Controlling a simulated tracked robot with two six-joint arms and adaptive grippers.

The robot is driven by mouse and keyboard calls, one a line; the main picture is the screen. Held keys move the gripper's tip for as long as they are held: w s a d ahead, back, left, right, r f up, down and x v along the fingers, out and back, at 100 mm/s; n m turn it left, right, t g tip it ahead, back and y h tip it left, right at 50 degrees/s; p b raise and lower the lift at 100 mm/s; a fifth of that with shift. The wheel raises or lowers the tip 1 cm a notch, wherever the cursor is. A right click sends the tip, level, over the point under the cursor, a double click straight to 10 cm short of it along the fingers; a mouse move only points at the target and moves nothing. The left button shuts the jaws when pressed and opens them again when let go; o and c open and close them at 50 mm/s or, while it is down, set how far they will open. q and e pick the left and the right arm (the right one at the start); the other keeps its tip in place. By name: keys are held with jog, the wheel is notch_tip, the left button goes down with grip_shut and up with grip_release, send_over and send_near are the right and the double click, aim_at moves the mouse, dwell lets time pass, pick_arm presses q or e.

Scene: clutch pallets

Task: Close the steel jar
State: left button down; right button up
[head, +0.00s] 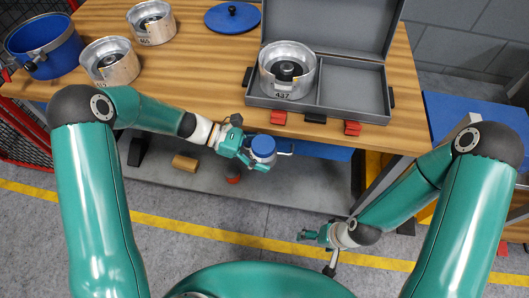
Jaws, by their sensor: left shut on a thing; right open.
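My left gripper (268,158) is shut on a small round thing with a blue top (263,146), held just off the front edge of the wooden table. I cannot tell if this is a loose lid or a jar with a blue lid on, as its lower part is mostly hidden by the fingers. My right gripper (308,236) is open and empty, low at the right over the floor, well apart from the table.
An open grey case (351,104) on the wooden table (200,76) holds a steel part (287,71) marked 437. Two similar steel parts (110,63) (152,22), a blue pot (45,47) and a blue lid (233,17) stand left. A wooden block (185,163) lies below.

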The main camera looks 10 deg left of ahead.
dwell(0.3)
pick_arm(q)
jog(key=s+a+r+n+t+y, duration=0.2)
jog(key=a+n+t, duration=0.6)
jog(key=a, duration=0.7)
jog(key=shift+a+t, duration=0.2)
jog(key=shift+t, duration=0.4)
jog(key=shift+y, duration=0.3)
